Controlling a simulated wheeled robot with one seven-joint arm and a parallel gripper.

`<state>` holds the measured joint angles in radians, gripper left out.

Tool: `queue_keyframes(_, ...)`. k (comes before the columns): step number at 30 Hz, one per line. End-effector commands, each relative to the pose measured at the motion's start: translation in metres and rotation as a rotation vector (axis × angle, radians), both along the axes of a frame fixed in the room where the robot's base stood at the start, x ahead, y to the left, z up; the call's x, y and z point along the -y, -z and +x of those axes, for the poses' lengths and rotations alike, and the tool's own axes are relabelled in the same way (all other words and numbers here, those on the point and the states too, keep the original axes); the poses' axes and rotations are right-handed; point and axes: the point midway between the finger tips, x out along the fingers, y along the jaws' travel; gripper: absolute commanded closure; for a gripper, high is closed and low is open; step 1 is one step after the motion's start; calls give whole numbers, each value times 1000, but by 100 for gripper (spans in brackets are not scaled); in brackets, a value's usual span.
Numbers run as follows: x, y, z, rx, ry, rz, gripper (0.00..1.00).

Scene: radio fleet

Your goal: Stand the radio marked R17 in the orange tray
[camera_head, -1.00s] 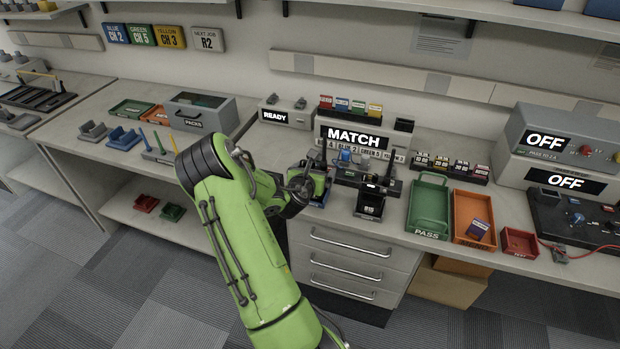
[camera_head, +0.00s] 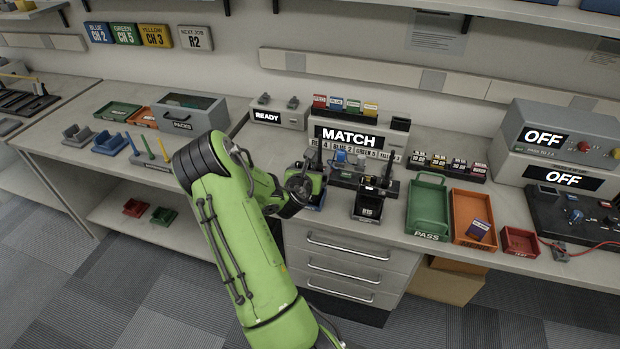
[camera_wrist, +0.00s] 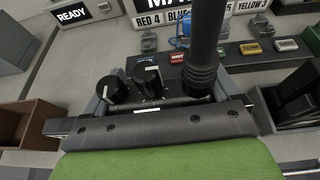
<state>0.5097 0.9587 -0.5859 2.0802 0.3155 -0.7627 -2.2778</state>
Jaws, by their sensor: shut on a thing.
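My gripper (camera_head: 306,186) is shut on a dark radio above the front of the bench, left of the middle. In the wrist view the radio (camera_wrist: 149,82) shows its top, with two black knobs and a thick black antenna (camera_wrist: 203,45). Its marking cannot be read in either view. In the head view my gripper mostly hides it. The orange tray (camera_head: 459,238) stands right of the green PASS tray. A small dark blue item with a label (camera_head: 479,230) lies inside it. A second, smaller orange tray (camera_head: 143,117) lies on the left bench.
A MATCH sign panel (camera_head: 349,139) and dark test fixture stand behind my gripper. A black holder (camera_head: 367,207) is just right of it. The green PASS tray (camera_head: 428,207) lies between that and the orange tray. A small red tray (camera_head: 519,241) is farther right, by a red cable.

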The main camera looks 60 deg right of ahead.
Motion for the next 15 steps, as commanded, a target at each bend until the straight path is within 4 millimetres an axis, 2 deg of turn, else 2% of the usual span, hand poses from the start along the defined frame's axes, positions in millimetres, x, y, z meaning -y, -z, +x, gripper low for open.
queue_keyframes(9, 0, -77, 1, 5, -1, -5, 58)
queue_keyframes(12, 0, -93, 1, 5, -2, -4, 58)
queue_keyframes(15, 0, -100, 0, 1, -1, -3, 58)
